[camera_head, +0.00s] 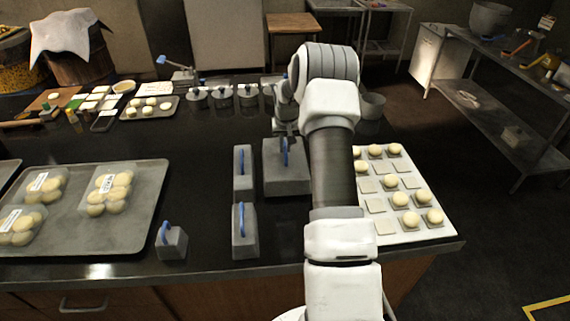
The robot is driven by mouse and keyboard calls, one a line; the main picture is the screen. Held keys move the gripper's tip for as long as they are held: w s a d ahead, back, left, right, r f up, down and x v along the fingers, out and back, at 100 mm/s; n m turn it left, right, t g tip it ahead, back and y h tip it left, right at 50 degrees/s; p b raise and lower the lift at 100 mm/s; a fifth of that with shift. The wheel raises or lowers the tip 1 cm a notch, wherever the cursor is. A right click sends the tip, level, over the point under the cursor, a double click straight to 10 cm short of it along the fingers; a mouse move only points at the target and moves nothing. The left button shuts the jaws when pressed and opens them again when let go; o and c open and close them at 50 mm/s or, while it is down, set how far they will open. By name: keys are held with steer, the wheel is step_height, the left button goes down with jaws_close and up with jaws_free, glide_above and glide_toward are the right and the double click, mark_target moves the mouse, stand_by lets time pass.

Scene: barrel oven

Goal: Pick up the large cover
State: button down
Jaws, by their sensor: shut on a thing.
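The large cover (285,178) is a grey, wide block with a blue handle (285,152) on top. It stands upright on or just above the dark counter, left of my arm; I cannot tell whether it touches the counter. My gripper (285,136) is at the top of the blue handle and shut on it. The fingertips are small here and partly hidden by my wrist. My arm hides the area right of the large cover.
Grey covers with blue handles stand close by: a narrow one (243,173), another in front (245,232), and a small one (171,241). A tray (130,232) of packed buns is at left. A white board (408,236) with buns is at right. Lidded pots (222,98) stand behind.

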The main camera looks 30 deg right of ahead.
steer(key=w+d+p+v, duration=0.1)
steer(key=p+v, duration=0.3)
steer(key=v, duration=0.5)
steer(key=shift+w+r, duration=0.5)
